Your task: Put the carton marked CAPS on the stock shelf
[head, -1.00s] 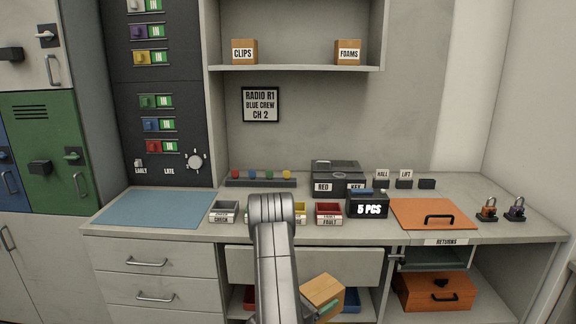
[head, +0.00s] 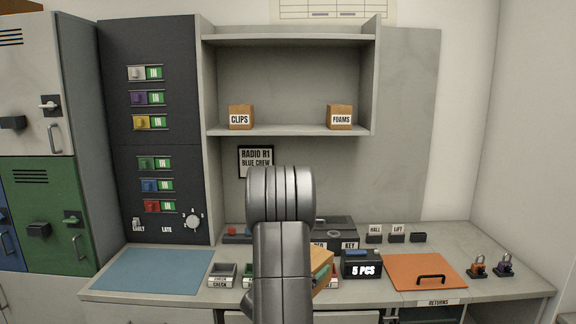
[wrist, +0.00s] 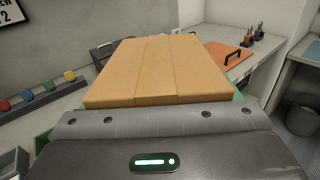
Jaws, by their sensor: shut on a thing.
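A brown carton (wrist: 148,66) fills the middle of the wrist view, held by my gripper (wrist: 155,108), which is shut on it. No marking shows on the faces I see, so I cannot read its label. In the head view the carton (head: 321,264) shows only in part, to the right of my arm, which hides the rest and the gripper. It appears in front of the counter. The stock shelf (head: 290,131) is on the wall above. It bears a carton marked CLIPS (head: 241,117) at left and one marked FOAMS (head: 339,117) at right.
The shelf between CLIPS and FOAMS is bare. The counter below holds a blue mat (head: 152,270), small bins (head: 222,275), a black box reading 5 PCS (head: 361,264), an orange panel (head: 425,272) and padlocks (head: 503,265). A sign (head: 256,161) hangs under the shelf.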

